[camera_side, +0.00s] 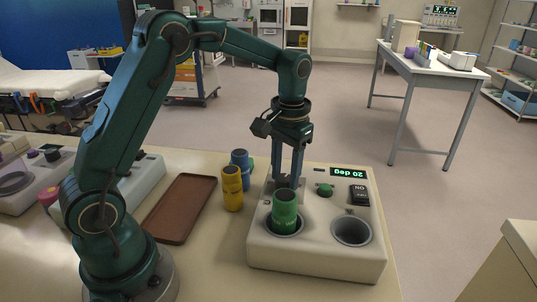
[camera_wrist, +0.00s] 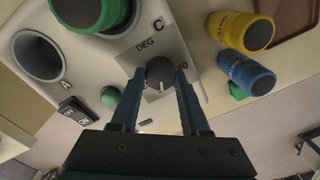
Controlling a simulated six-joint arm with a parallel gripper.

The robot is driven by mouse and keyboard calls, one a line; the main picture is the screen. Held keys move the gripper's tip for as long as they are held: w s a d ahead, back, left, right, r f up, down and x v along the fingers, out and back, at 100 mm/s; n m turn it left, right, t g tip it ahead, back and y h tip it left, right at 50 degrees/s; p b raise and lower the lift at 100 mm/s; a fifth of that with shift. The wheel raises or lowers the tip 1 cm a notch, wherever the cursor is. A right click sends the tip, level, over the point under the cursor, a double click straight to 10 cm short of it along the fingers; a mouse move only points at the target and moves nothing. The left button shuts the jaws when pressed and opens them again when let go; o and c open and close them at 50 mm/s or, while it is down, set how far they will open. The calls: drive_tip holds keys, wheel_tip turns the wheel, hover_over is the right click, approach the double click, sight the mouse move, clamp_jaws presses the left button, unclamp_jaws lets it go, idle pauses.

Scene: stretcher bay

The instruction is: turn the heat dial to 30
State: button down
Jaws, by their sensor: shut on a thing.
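The heat dial (camera_wrist: 160,72) is a dark round knob with a pale pointer line, on a pale panel marked "DEG". My gripper (camera_wrist: 160,75) is shut on it, one finger on each side. In the side view my gripper (camera_side: 287,182) reaches straight down to the back left of the cream unit (camera_side: 315,262), and its fingers and the green tube hide most of the dial. The unit's display (camera_side: 348,172) reads "20 deg", upside down in this view. The dial's scale is partly hidden by the fingers.
A green tube (camera_side: 285,208) stands in one well; another well (camera_side: 351,231) is empty. A green button (camera_side: 325,190) and black ON switch (camera_side: 359,195) sit beside the dial. A yellow tube (camera_side: 232,188), blue tube (camera_side: 240,163) and brown tray (camera_side: 180,209) are left.

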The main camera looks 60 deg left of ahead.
sight(286, 178)
drive_tip(key=shift+c, duration=1.9)
unclamp_jaws()
drive_tip(key=shift+d+r, duration=0.15)
drive_tip(key=shift+r, duration=2.5)
